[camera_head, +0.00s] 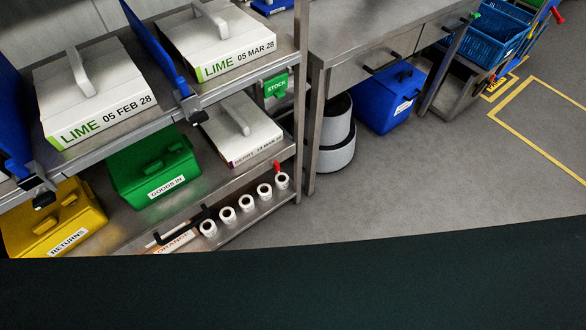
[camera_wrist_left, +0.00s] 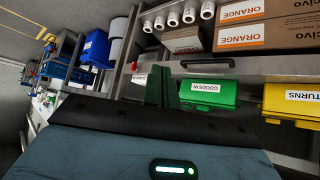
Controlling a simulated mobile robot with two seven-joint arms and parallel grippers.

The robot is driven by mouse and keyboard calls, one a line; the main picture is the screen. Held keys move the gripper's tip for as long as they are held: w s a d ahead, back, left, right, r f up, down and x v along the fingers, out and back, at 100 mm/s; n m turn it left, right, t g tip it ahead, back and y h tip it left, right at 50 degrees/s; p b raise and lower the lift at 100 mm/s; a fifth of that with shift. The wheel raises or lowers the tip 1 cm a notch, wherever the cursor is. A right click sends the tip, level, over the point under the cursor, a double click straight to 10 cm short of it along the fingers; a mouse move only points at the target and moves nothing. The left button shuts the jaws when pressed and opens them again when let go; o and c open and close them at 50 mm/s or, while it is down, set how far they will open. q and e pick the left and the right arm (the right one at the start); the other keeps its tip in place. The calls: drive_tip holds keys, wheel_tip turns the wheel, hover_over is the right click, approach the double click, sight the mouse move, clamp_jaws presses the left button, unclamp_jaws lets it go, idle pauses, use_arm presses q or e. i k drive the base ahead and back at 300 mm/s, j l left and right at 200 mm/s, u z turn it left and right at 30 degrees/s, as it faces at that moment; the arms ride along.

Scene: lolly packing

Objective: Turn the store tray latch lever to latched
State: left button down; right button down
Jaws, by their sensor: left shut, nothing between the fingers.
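The store tray (camera_head: 250,213) is the low shelf-like tray holding white rolls and an orange-labelled box. It also shows in the left wrist view, with its front edge (camera_wrist_left: 250,75) and a black bar handle (camera_wrist_left: 208,64). A small red lever (camera_head: 277,167) stands at the tray's right end post, beside the last roll; I take it as the latch lever. A red bit of it (camera_wrist_left: 133,66) shows in the left wrist view; its exact setting is unclear. My left gripper (camera_wrist_left: 164,86) is shut and empty, near the red bit. My right gripper is in neither view.
A green GOODS IN bin (camera_head: 152,168) and a yellow RETURNS bin (camera_head: 60,222) stand on the rack. White LIME boxes (camera_head: 95,90) sit above. A steel table (camera_head: 375,35) and blue bin (camera_head: 392,98) are to the right. The grey floor (camera_head: 420,190) is clear.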

sight(275, 164)
drive_tip(key=l+u, duration=0.25)
drive_tip(key=u, duration=0.15)
drive_tip(key=i+l+u, duration=0.1)
drive_tip(key=l+u, duration=0.55)
drive_tip(key=l, duration=1.25)
drive_tip(key=l+u, duration=0.1)
drive_tip(key=l, duration=0.65)
drive_tip(key=k, duration=0.05)
